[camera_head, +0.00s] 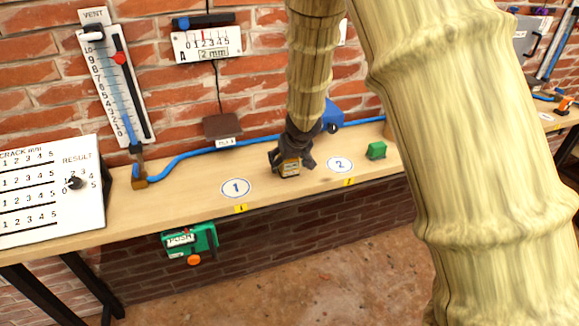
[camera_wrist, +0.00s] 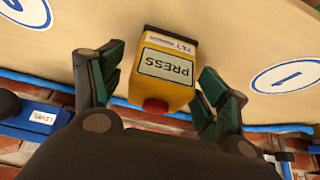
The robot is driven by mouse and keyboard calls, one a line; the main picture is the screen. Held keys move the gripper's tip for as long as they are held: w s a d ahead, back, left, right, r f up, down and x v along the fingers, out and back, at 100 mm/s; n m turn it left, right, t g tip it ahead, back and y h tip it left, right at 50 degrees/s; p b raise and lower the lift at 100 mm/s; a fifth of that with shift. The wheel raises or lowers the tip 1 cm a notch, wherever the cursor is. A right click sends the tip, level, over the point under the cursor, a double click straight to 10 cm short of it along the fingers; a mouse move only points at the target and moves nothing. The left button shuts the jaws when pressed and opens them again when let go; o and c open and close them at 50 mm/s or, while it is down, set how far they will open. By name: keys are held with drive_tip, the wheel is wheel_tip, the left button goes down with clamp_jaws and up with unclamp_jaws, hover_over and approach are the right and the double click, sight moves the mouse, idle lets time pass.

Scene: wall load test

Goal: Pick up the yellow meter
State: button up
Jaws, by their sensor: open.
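The yellow meter (camera_wrist: 165,68) is a small yellow box with a screen reading "PRESS" and a red knob at one end. In the wrist view it sits between the two spread fingers of my gripper (camera_wrist: 162,88), with a visible gap on at least the right side. In the head view my gripper (camera_head: 287,163) points down at the shelf, and the meter (camera_head: 290,168) shows partly between its fingers, between the circles marked 1 and 2. My gripper is open. The lower part of the meter is partly hidden in the head view.
The wooden shelf (camera_head: 209,195) runs along a brick wall. A green block (camera_head: 376,150) stands right of circle 2. A blue hose (camera_head: 190,152) runs along the back to the vent gauge (camera_head: 118,85). A result board (camera_head: 50,190) stands left; a green push box (camera_head: 190,241) hangs at the front.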

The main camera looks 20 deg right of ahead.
drive_tip(key=shift+w+f, duration=0.2)
drive_tip(key=shift+c, duration=0.2)
drive_tip(key=c, duration=1.3)
drive_tip(key=shift+r, duration=0.1)
